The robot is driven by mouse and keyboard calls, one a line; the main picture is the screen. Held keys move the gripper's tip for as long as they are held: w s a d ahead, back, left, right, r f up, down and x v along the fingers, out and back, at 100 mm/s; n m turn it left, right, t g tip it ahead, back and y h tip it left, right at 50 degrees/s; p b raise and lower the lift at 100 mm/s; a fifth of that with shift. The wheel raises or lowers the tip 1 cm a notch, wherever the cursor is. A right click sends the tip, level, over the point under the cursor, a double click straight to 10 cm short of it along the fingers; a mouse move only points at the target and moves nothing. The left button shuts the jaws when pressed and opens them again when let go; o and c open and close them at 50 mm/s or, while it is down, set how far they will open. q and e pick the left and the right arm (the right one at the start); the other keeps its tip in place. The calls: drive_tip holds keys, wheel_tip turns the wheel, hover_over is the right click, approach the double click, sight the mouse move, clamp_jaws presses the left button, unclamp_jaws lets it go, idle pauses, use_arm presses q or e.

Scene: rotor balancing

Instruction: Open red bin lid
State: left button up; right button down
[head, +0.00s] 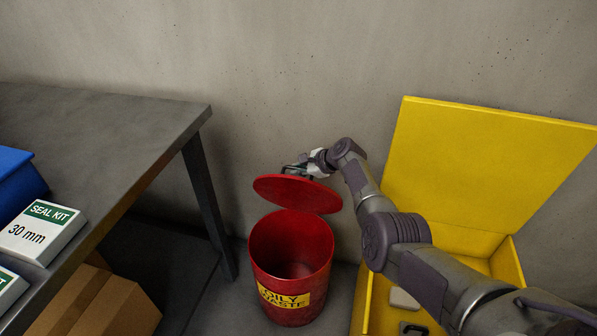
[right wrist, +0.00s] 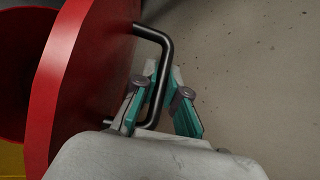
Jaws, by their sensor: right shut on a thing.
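The red oily waste bin (head: 291,262) stands on the floor between the table and the yellow box, and its inside shows. Its round red lid (head: 298,193) is raised above the rim and tilted. The teal-padded fingers of my right gripper (right wrist: 160,95) are shut around the handle. My left gripper is not in view.
A grey table (head: 110,130) on the left bears a blue bin (head: 18,180) and a seal kit box (head: 42,232). A cardboard box (head: 100,305) sits below it. An open yellow box (head: 480,170) stands at the right, under my right arm. The wall is close behind the bin.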

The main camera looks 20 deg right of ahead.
drive_tip(key=c, duration=1.5)
unclamp_jaws()
drive_tip(key=v, duration=1.2)
